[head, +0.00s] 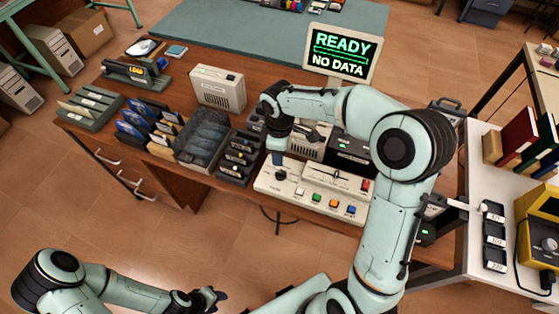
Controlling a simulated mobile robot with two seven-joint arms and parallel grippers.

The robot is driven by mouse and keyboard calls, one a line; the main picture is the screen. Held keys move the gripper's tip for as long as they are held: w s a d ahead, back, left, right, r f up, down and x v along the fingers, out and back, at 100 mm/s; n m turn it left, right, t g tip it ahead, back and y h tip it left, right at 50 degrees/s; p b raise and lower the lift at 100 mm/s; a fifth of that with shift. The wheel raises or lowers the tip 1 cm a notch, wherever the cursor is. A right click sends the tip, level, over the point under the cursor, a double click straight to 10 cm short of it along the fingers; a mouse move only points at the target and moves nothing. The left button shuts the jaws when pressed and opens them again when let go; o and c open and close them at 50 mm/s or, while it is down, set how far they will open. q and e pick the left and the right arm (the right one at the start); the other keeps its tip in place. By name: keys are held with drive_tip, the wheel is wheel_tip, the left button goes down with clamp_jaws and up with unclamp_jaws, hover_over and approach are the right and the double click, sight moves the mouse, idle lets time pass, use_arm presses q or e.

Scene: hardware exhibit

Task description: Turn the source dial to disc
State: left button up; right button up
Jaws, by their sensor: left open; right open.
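The cream control panel (318,187) lies on the wooden desk, with a row of coloured buttons along its front and a slider near its middle. A small round part that looks like the source dial (280,174) is at its left end, largely covered by my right gripper (278,157). That gripper points down over it and is open; whether its fingers touch the dial or sit around it I cannot tell. The dial's setting and labels are not readable. My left gripper (207,297) is open and empty, low in front of the desk.
A screen (341,54) reads READY, NO DATA. A cream speaker-like box (218,88), a dark tray (203,136) and racks of blue disks (136,122) stand left of the panel. A black unit (350,150) is behind it. A white side table (485,240) is at right.

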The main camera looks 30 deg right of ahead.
drive_tip(key=shift+r, duration=1.9)
